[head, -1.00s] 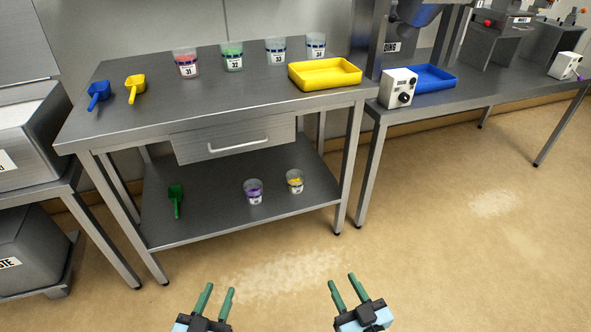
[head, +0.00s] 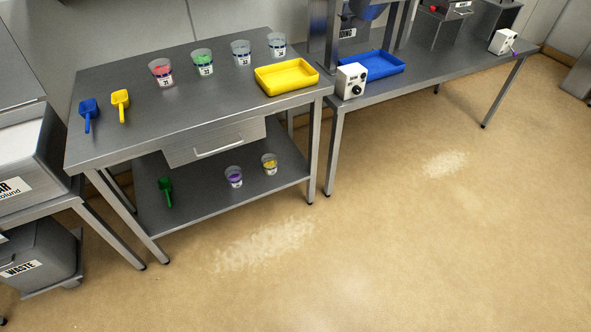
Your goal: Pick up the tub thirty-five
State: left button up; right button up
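Two small clear tubs stand upright on the lower shelf of the steel table: one with purple contents (head: 234,177) and one with yellow contents (head: 269,164). Their label numbers are too small to read, so I cannot tell which is tub thirty-five. On the table top stand a tub with red contents (head: 161,73), one with green contents (head: 203,63), and two pale tubs (head: 241,53) (head: 277,45). The red one's label seems to read 31. Neither of my grippers is in view.
The steel table (head: 130,140) has a drawer (head: 215,143) above the shelf. A green scoop (head: 166,190) lies on the shelf. Blue (head: 89,112) and yellow (head: 121,103) scoops and a yellow tray (head: 286,77) are on top. A waste bin (head: 40,258) stands left. The floor in front is clear.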

aim_at(268, 161)
jog(key=u, duration=0.55)
jog(key=k, duration=0.15)
jog(key=z, duration=1.3)
jog(key=i, duration=1.9)
jog(key=u, duration=1.8)
jog(key=i, duration=0.8)
jog(key=u, duration=0.8)
